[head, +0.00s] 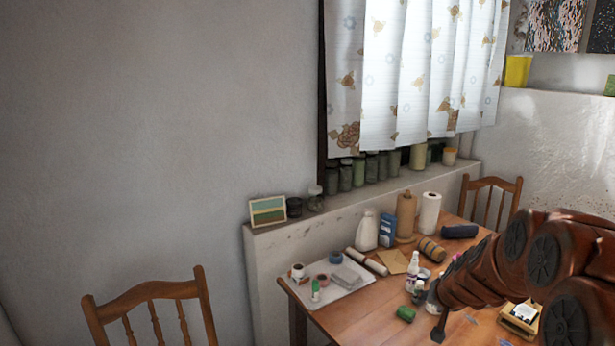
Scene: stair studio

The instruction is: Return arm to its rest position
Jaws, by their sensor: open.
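My reddish-brown arm with black round joint covers reaches in from the right edge over the wooden table. My gripper (437,317) is at the arm's lower left end, over the table near the small bottles. A dark finger points down from it; the rest is largely hidden by the arm. It is open, and I see nothing held in it.
The wooden table (345,318) holds a white tray (344,288), a white jug (366,231), paper rolls, bottles and a green roll (405,314). Chairs stand at the lower left (150,300) and behind the table (493,200). Jars line the window ledge. A small framed picture (267,211) stands left of them.

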